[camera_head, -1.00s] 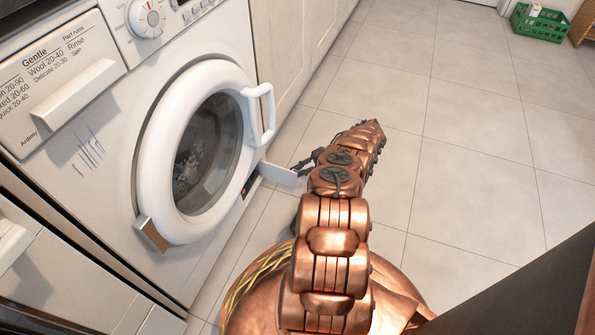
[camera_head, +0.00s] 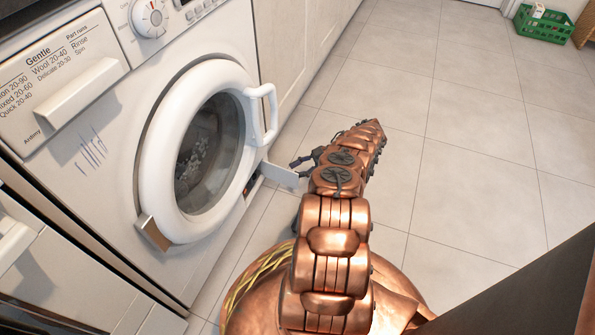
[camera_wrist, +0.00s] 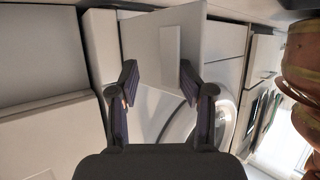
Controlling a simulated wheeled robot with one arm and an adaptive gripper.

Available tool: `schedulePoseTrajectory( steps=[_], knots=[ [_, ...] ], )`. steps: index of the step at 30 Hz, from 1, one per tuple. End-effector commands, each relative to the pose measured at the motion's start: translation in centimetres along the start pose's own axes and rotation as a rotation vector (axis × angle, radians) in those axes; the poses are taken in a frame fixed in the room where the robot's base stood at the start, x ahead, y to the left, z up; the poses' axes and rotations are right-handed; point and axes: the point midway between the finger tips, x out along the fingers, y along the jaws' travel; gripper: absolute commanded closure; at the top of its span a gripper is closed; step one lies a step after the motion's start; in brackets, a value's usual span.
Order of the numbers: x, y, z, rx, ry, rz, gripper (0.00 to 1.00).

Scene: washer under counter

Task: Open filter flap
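The filter flap (camera_head: 280,174) is a pale panel at the washer's lower right corner. It stands swung outward, with a dark opening (camera_head: 254,186) beside it. In the wrist view a pale panel, which looks like the flap (camera_wrist: 150,45), stands just beyond my fingertips. My gripper (camera_head: 304,161) is right of the flap's outer end in the head view, partly hidden by my arm. In the wrist view my gripper (camera_wrist: 158,77) has its dark fingers spread with a gap between them. I cannot tell whether a finger touches the flap.
The white washer (camera_head: 95,190) has a closed round door (camera_head: 160,150) with a projecting handle (camera_head: 270,115) above the flap. Cabinets (camera_head: 290,45) run along behind it. The tiled floor (camera_head: 470,170) to the right is clear. A green crate (camera_head: 543,27) stands far off.

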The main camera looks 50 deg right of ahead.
Motion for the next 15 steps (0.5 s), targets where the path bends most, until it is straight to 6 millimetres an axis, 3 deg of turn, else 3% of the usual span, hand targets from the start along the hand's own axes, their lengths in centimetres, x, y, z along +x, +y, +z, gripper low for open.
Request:
schedulePoseTrajectory(
  steps=[8,15],
  knots=[
    [-0.3,0.1,-0.7,0.0,-0.001,0.0,0.54],
    [-1.0,0.1,-2.8,-0.001,-0.001,-0.001,0.54]
  ],
)
